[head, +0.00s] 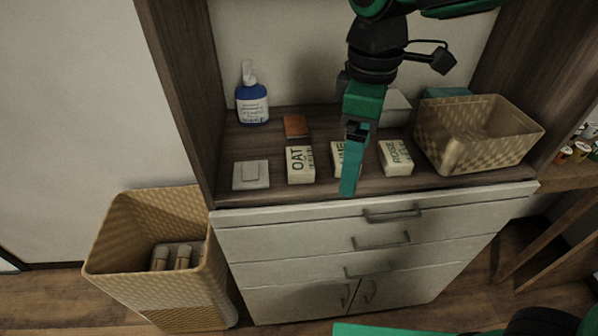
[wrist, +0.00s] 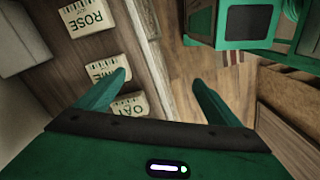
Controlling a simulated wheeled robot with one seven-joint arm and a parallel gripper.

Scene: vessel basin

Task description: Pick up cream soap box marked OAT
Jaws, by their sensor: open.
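The cream soap box marked OAT (head: 300,166) stands on the wooden counter in the head view, left of two similar cream boxes. In the wrist view the OAT box (wrist: 128,106) shows at lower middle, partly hidden by my left finger. My gripper (head: 350,180) is above the front of the counter in the head view, in front of the middle cream box. In the wrist view my gripper (wrist: 160,80) has its fingers apart with nothing between them. The gripper is apart from the OAT box, to its right in the head view.
The middle cream box (head: 337,158) is partly hidden by my gripper; the ROSE box (head: 396,157) is right of it. A white dish (head: 251,175), brown block (head: 296,126) and blue bottle (head: 252,102) are left. Woven baskets stand right (head: 470,155) and lower left (head: 150,285).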

